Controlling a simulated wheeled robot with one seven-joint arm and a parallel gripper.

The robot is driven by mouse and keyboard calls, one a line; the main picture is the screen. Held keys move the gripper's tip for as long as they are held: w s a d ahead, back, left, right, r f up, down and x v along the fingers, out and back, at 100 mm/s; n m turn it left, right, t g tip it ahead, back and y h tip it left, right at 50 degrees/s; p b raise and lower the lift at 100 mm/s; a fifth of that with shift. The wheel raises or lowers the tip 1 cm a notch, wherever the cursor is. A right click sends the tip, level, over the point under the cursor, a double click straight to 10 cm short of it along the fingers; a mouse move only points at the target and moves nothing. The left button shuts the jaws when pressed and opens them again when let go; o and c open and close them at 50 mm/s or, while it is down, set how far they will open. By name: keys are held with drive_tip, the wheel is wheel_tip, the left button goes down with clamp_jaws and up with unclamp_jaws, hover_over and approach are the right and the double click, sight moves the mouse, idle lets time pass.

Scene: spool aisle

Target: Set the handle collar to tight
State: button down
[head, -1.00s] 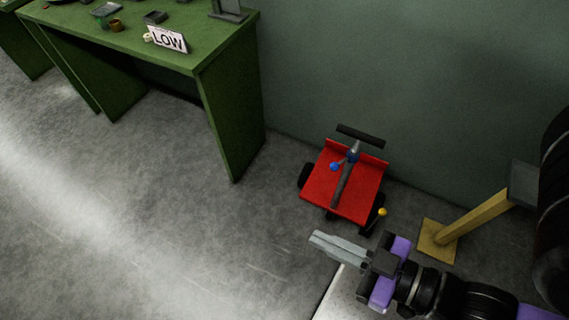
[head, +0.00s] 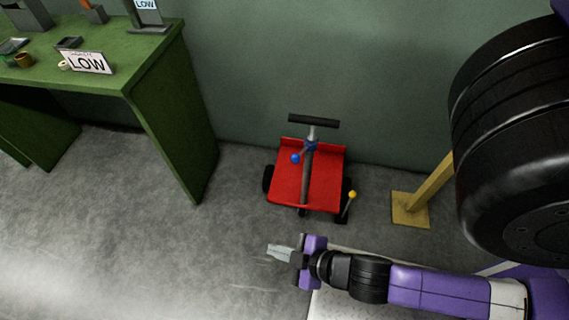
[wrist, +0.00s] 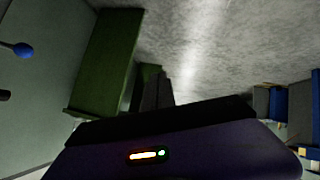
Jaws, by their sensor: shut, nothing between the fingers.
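A small red cart (head: 308,185) stands on the floor by the wall in the head view. Its grey handle post rises to a black crossbar (head: 314,121). A blue collar (head: 311,146) sits around the post, with a lever ending in a blue ball (head: 295,158). A blue ball on a lever also shows at the left of the wrist view (wrist: 22,49). A yellow-knobbed lever (head: 352,195) stands at the cart's right side. My gripper (head: 272,251) is shut and empty, in front of the cart and apart from it, pointing left. Collar markings are too small to read.
A green bench (head: 150,62) with a LOW sign (head: 87,62) and small items stands left of the cart. A yellow post on a base (head: 410,209) stands to the right. The floor between bench and cart is clear.

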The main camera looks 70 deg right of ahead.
drive_tip(key=w+d+f+g+h+b, duration=0.4)
drive_tip(key=w+d+f+h, duration=0.1)
drive_tip(key=d+f, duration=0.6)
drive_tip(key=w+d+f+m+g+h+b, duration=0.1)
drive_tip(key=w+d+m+g+h+b, duration=0.15)
drive_tip(key=w+d+h+b, duration=0.4)
drive_tip(key=w+d+r+m+g+h+b, duration=0.1)
drive_tip(key=d+r+m+g+h+b, duration=0.2)
drive_tip(key=r+m+g, duration=0.3)
wheel_tip(320, 180, up, 4)
drive_tip(key=d+g+h, duration=0.1)
drive_tip(key=g, duration=0.2)
drive_tip(key=shift+d+f+g, duration=0.15)
drive_tip(key=shift+d+g, duration=0.1)
drive_tip(key=shift+g, duration=0.1)
drive_tip(key=shift+d, duration=0.1)
